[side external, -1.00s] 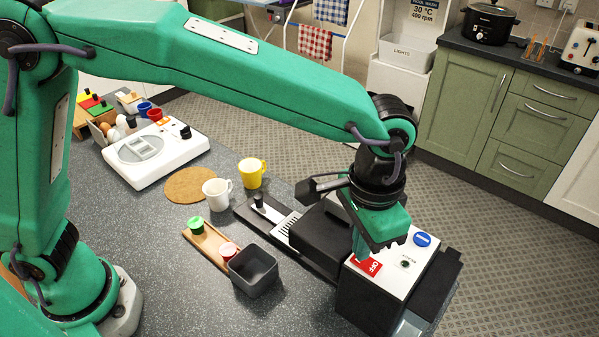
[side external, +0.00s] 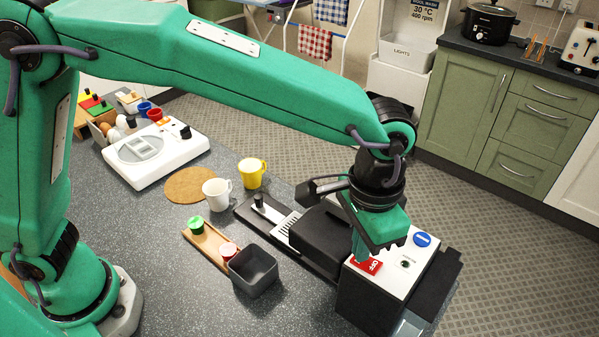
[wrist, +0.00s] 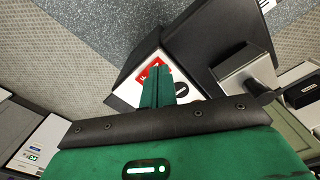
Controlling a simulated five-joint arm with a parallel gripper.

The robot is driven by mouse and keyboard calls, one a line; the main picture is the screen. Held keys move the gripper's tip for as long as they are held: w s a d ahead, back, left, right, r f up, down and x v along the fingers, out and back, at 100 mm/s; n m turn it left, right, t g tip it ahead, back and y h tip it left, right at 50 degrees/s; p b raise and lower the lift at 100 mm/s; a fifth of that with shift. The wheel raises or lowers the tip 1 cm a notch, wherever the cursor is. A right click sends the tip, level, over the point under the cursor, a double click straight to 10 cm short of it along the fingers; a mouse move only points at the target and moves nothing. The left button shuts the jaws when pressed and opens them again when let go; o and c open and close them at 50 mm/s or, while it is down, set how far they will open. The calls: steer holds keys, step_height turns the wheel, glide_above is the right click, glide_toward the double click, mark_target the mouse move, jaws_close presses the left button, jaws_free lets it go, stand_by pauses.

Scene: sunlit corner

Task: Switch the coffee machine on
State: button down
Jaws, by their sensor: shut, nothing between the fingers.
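The coffee machine (side external: 350,300) is a black block with a white top panel, standing at the counter's right end. On the panel are a red rocker switch (side external: 372,267) reading OFF, a round blue button (side external: 422,239) and a small dark indicator (side external: 405,263). My gripper (side external: 361,259) is shut and empty, pointing down at the red switch and covering part of it. Whether the tips touch it, I cannot tell. In the wrist view, my shut green fingers (wrist: 157,75) overlap the red switch (wrist: 153,66).
A white appliance (side external: 157,155) stands farther back. The front counter is clear.

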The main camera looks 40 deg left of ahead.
steer(key=shift+r, duration=3.35)
steer(key=a+r+n+t+h, duration=0.1)
steer(key=a+r, duration=0.1)
steer(key=a, duration=0.8)
steer(key=a+r+n+t, duration=0.1)
steer(key=a+r+n, duration=0.15)
steer(key=a, duration=0.65)
steer(key=s+a+f+n+t, duration=0.1)
steer(key=s+a, duration=0.4)
steer(key=a, duration=0.3)
steer(key=s+a+f+n+t+y, duration=0.1)
steer(key=s+a+f+t, duration=0.1)
steer(key=s+a, duration=0.3)
steer(key=a, duration=0.2)
steer(key=shift+s+a+f+t, duration=0.2)
steer(key=shift+a+f+t, duration=0.05)
steer(key=shift+a+t, duration=0.1)
